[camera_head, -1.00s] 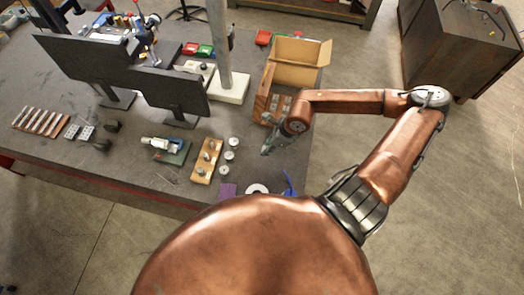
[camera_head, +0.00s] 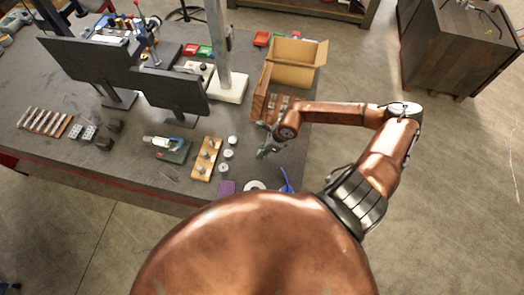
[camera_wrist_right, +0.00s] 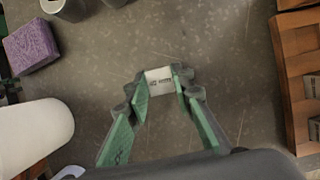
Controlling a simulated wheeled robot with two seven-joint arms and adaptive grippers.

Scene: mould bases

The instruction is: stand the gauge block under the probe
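My right gripper (camera_head: 264,153) is over the table's near right part in the head view. In the right wrist view its green fingers (camera_wrist_right: 160,84) are closed on the two sides of a small pale gauge block (camera_wrist_right: 159,80) with dark marking. The block is too small to make out in the head view. A tall grey column (camera_head: 216,45) stands on a pale base (camera_head: 232,88) at the back of the table; I cannot make out the probe clearly. My left gripper is not in view.
A wooden case (camera_head: 262,104) with small blocks is right of the gripper in the wrist view (camera_wrist_right: 292,85). An open cardboard box (camera_head: 293,75) stands behind it. A purple block (camera_head: 227,187), metal weights (camera_head: 232,141) and a wooden board (camera_head: 198,168) lie nearby. Dark panels (camera_head: 85,60) stand left.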

